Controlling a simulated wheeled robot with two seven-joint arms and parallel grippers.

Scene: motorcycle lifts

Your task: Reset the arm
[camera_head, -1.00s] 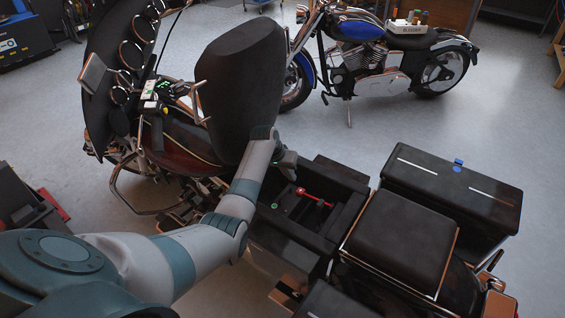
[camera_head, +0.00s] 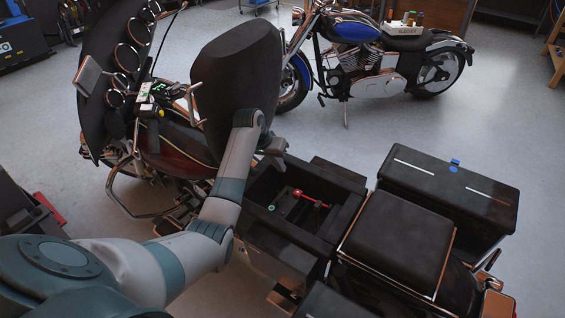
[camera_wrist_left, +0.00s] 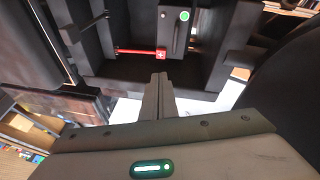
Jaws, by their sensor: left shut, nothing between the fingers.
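A red-ended tool (camera_head: 305,197) lies in the compartment. It also shows in the left wrist view as a red bar (camera_wrist_left: 142,52). The gripper is apart from it. My right gripper is not in view.
The raised black seat (camera_head: 236,82) stands close to my left wrist. A black case (camera_head: 450,185) and a dark padded seat (camera_head: 398,240) are at the right. A blue motorcycle (camera_head: 365,55) stands behind. Open floor (camera_head: 535,120) lies at the right.

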